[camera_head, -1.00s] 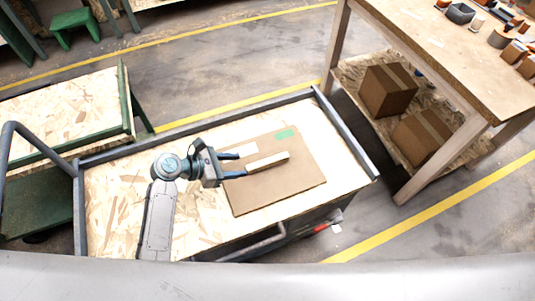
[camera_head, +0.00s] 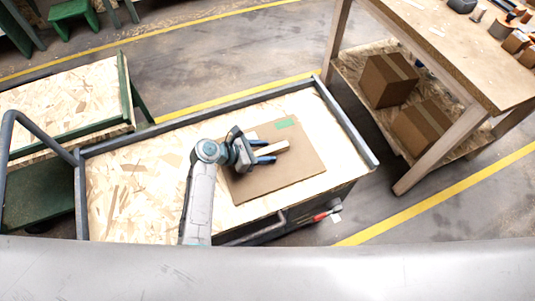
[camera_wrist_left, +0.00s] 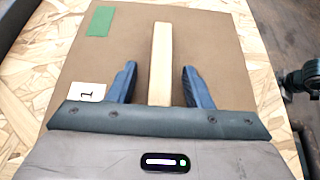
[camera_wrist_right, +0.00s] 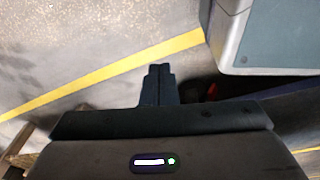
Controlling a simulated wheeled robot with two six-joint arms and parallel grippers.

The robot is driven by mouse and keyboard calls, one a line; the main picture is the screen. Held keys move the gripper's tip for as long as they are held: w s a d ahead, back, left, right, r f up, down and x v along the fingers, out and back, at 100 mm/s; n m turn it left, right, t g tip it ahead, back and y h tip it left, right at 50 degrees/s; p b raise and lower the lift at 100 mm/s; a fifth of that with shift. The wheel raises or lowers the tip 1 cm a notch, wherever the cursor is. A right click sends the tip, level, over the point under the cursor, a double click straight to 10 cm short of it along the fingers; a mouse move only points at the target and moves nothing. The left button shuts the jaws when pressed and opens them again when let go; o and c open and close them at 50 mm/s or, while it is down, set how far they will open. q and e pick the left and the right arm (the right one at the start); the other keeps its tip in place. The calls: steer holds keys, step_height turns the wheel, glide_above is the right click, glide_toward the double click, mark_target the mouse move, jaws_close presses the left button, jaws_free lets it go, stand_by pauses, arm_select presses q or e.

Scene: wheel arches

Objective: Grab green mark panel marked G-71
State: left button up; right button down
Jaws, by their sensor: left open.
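The brown flat panel (camera_head: 292,173) lies on the cart's board top and has a green mark (camera_head: 286,124) near its far edge. A pale wooden bar (camera_head: 280,148) is fixed or resting across its middle. In the left wrist view the panel (camera_wrist_left: 215,60), the green mark (camera_wrist_left: 100,21) and the bar (camera_wrist_left: 161,55) show clearly, with a white label reading 1 (camera_wrist_left: 86,92). My left gripper (camera_head: 268,154) is open, its fingers on either side of the bar's near end with gaps. My right gripper (camera_wrist_right: 158,85) has its fingers together over the floor. No G-71 text is readable.
The cart (camera_head: 130,210) has a raised grey rim (camera_head: 345,120) and bare board to the left of the panel. A wooden workbench (camera_head: 455,50) with cardboard boxes (camera_head: 388,80) on its lower shelf stands at right. A green-framed table (camera_head: 60,100) stands at left.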

arm_select(q)
jaws_close()
steer(key=shift+r, duration=0.1)
steer(key=shift+r, duration=0.1)
